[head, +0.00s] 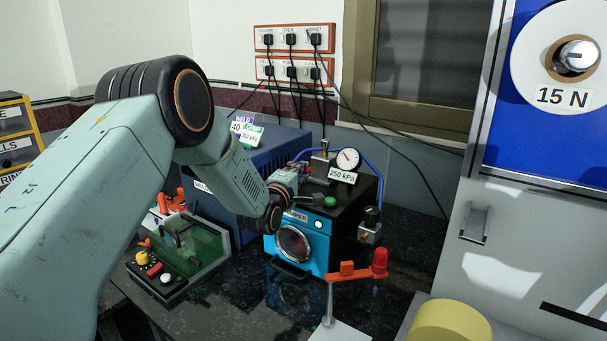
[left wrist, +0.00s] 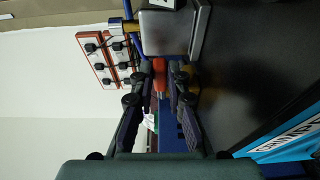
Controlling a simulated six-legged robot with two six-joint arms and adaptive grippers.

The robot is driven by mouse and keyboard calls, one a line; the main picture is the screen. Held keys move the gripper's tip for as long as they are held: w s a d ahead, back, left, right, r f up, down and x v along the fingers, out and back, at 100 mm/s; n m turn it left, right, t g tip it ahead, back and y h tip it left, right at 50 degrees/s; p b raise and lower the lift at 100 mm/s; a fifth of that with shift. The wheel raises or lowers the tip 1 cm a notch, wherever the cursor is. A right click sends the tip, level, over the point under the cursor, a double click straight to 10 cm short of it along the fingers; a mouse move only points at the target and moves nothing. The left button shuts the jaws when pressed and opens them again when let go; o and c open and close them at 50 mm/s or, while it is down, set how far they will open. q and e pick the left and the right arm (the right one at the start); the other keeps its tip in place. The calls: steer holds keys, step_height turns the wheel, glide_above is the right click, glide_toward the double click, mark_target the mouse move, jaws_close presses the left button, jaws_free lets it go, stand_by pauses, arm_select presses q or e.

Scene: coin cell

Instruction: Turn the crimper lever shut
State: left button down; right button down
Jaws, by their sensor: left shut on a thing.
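The crimper (head: 318,253) is a blue-fronted black box with a round window, a green button on top and a partly hidden label. My left gripper (head: 299,167) is over its top left side, and its fingers are small and partly hidden in the head view. In the left wrist view my left gripper (left wrist: 160,88) has its two dark fingers closed on a red-orange grip (left wrist: 159,66), which I take as the crimper lever's handle. The rest of the lever is hidden. The crimper's blue front (left wrist: 290,138) shows at the lower right there. My right gripper is not in view.
A pressure gauge (head: 348,159) with a 250 kPa tag stands by the crimper. A blue box (head: 270,148) is behind it. A green-topped station (head: 190,246) is left. A red-knobbed orange arm (head: 350,272) on a post stands in front. A yellow cylinder (head: 449,322) is front right.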

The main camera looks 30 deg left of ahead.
arm_select(q)
steer(key=m+h, duration=0.1)
steer(key=s+a+m+h, duration=0.1)
steer(key=h, duration=0.1)
steer(key=m+h, duration=0.1)
steer(key=a+m+g+h, duration=0.1)
steer(key=h, duration=0.1)
steer(key=s+m+h, duration=0.1)
steer(key=h, duration=0.1)
steer(key=shift+a, duration=0.25)
steer(key=m+h, duration=0.1)
steer(key=a+m+g+h, duration=0.1)
steer(key=shift+s+g+h, duration=0.15)
steer(key=shift+g+h, duration=0.15)
steer(key=shift+h, duration=0.1)
steer(key=shift+s+a+f+m+g+h+b, duration=0.1)
steer(key=shift+a+m+g+h+b, duration=0.1)
steer(key=shift+m+g+h+b, duration=0.25)
steer(key=shift+a+f+m+g+h+b, duration=0.15)
steer(key=shift+m+g+h+b, duration=0.2)
steer(key=shift+h, duration=0.3)
steer(key=shift+a+r+m+g+h+b, duration=0.15)
steer(key=shift+a+m+g+h+b, duration=0.1)
steer(key=shift+m+g+h+b, duration=0.35)
steer(key=c, duration=1.3)
jaws_free()
steer(key=shift+r, duration=0.1)
steer(key=shift+a, duration=0.1)
